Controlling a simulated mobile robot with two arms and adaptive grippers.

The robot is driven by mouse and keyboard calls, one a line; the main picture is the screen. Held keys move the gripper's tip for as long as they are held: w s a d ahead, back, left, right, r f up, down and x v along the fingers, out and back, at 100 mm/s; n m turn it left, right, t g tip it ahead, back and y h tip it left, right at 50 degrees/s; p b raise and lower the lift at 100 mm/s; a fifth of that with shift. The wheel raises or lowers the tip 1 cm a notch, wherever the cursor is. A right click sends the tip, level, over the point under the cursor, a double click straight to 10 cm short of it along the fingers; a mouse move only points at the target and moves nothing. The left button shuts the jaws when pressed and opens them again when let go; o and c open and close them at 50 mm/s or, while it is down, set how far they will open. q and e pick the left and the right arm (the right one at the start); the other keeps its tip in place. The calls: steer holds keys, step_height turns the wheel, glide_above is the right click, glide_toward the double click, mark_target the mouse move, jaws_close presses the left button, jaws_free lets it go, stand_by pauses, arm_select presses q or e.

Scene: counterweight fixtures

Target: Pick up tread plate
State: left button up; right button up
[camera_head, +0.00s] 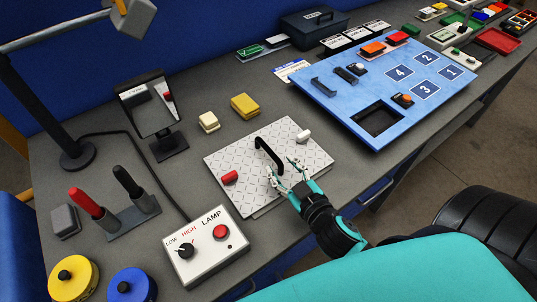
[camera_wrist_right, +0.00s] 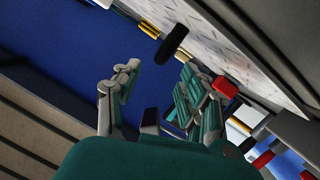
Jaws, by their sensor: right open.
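The tread plate (camera_head: 240,161) is a light grey diamond-pattern plate lying on the grey table in the head view. A black bar handle (camera_head: 268,153) stands up from it, with a red knob (camera_head: 230,177) on its left and a white knob (camera_head: 303,136) on its right. My right gripper (camera_head: 284,171) is open and empty over the plate's front half, close to the handle. In the right wrist view the handle (camera_wrist_right: 172,44) lies just beyond the open fingers (camera_wrist_right: 156,78), with the plate (camera_wrist_right: 232,48) behind it. My left gripper is not in view.
A LAMP control box (camera_head: 207,246) stands near the plate's front left corner. A blue numbered board (camera_head: 345,99) lies to the right. Yellow (camera_head: 244,105) and cream (camera_head: 208,121) blocks sit behind the plate. A small stand (camera_head: 150,112) and a tool holder (camera_head: 133,216) are at left.

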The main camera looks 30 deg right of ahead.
mark_target(268, 149)
steer(key=x, duration=0.3)
steer(key=shift+w, duration=0.15)
steer(key=shift+w+p, duration=0.2)
steer(key=shift+p, duration=0.15)
steer(key=p+x, duration=0.1)
steer(key=x, duration=0.3)
steer(key=shift+w+p, duration=0.25)
steer(key=shift+p, duration=0.05)
steer(key=shift+w+f, duration=0.2)
jaws_close()
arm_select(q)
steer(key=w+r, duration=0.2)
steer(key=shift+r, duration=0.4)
arm_select(e)
steer(key=shift+r, duration=0.15)
